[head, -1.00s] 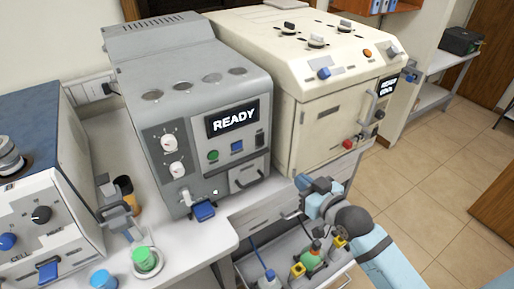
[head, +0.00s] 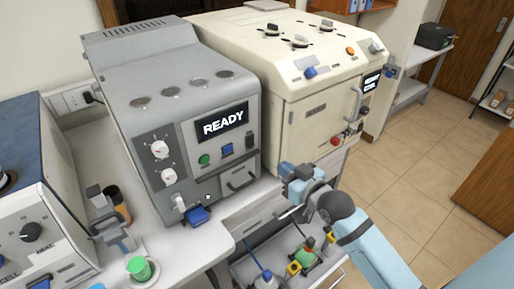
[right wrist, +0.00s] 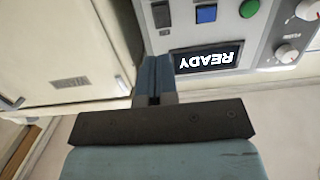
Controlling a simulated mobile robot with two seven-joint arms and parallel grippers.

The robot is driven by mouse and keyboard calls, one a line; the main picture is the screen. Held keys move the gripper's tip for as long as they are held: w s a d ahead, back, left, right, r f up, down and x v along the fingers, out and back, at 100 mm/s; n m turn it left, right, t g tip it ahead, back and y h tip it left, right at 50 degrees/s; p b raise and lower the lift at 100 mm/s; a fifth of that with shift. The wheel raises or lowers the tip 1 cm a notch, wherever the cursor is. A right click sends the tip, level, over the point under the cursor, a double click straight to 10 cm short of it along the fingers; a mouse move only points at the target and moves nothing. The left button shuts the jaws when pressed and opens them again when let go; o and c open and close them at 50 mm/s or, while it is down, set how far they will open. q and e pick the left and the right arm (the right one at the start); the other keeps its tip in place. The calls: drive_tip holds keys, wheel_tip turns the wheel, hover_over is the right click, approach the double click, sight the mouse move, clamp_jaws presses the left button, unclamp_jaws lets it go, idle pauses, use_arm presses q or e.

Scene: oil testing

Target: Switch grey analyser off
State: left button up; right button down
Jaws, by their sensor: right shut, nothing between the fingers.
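The grey analyser (head: 165,115) stands on the bench at left centre. Its display (head: 222,124) reads READY. Below it are a green button (head: 204,159), a blue button (head: 227,149) and a dark switch (head: 249,141). In the right wrist view the panel is upside down, with the display (right wrist: 207,60), blue button (right wrist: 206,14) and dark switch (right wrist: 161,14). My right gripper (head: 287,170) is shut and empty, in front of the gap between the two machines, right of the panel. Its fingers (right wrist: 153,78) appear apart from the panel. My left gripper is not in view.
A cream machine (head: 316,112) stands close on the right. An open drawer (head: 285,255) below holds several bottles. A blue and white device (head: 45,210) stands at left. A grey stand (head: 112,228) and a green-capped jar (head: 139,267) are on the bench.

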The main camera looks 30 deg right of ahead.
sight(252, 145)
drive_tip(key=w, duration=0.4)
drive_tip(key=w+a+f+p, duration=0.1)
drive_tip(key=w, duration=0.3)
drive_tip(key=w+p, duration=0.1)
drive_tip(key=w, duration=0.3)
drive_tip(key=shift+a+f, duration=0.2)
drive_tip(key=shift+a, duration=0.2)
